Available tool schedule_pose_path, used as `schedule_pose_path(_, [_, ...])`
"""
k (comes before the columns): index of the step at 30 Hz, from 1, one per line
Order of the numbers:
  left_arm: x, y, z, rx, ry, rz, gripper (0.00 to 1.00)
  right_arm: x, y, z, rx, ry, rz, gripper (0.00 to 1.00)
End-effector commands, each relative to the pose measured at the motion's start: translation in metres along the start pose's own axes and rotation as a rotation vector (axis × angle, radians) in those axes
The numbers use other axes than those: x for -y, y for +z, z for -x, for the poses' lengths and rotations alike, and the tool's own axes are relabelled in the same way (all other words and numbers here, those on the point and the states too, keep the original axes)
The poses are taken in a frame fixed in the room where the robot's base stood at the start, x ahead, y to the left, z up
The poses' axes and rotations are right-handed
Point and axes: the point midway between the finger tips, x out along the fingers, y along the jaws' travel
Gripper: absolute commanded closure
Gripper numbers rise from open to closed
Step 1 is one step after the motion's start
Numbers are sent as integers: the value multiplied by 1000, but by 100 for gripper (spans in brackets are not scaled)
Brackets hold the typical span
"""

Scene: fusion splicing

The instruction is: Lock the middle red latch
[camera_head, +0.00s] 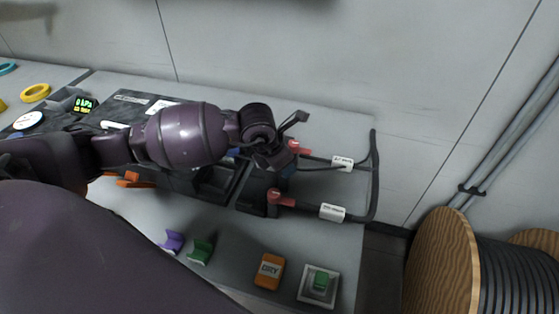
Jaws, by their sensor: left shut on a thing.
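A black device (252,190) with red latches at its right end lies on the grey table. A near red latch (281,198) and a far red latch (297,147) show. My left gripper (277,162) reaches down between these two, at the middle latch's place. It is shut there, and its fingers and wrist hide the middle red latch. Whether that latch is up or down cannot be told. My right gripper is not in view.
Black cables with white tags (332,212) leave the device to the right. An orange box (269,271), a green button in a white frame (319,286), and purple (172,242) and green (201,251) holders stand in front. A wooden cable reel (440,262) stands right of the table.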

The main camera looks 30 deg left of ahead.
Motion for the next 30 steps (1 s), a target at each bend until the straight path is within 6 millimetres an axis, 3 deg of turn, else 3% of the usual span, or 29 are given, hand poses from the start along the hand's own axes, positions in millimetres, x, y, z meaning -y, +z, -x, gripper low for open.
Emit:
schedule_pose_path(18, [2,2,2,0,217,525,93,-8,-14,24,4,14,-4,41])
schedule_pose_path(30, [3,1,0,-1,302,732,93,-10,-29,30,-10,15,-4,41])
